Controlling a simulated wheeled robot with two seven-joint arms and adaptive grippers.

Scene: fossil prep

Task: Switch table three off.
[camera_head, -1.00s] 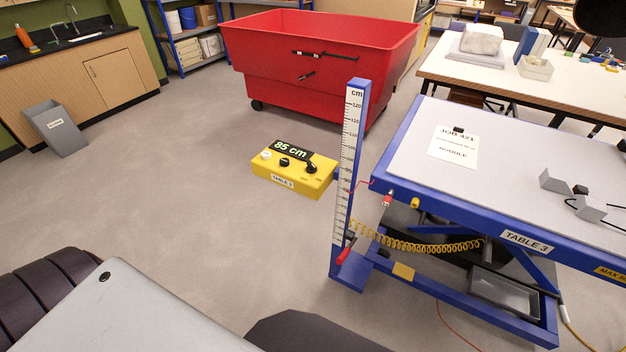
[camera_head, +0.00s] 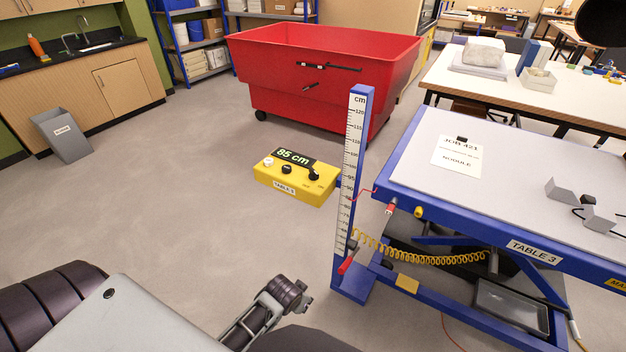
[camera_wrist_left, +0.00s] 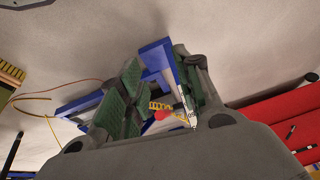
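The yellow control box (camera_head: 297,183) marked TABLE 3 is beside the blue post, with its display (camera_head: 295,157) reading 85 cm. Its top has a white button (camera_head: 268,161), a black knob (camera_head: 287,170) and a larger black control (camera_head: 313,174). Table three (camera_head: 535,250) has a blue frame and pale top. My left gripper (camera_head: 295,294) is low in the head view, in front of the box and left of the post's foot, apart from both. In the left wrist view its green-padded fingers (camera_wrist_left: 158,88) are apart with nothing between them. My right gripper is not seen.
A yellow coiled cable (camera_head: 430,257) hangs under the top. A red wheeled bin (camera_head: 320,85) is behind the box. The floor left of the box is clear.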

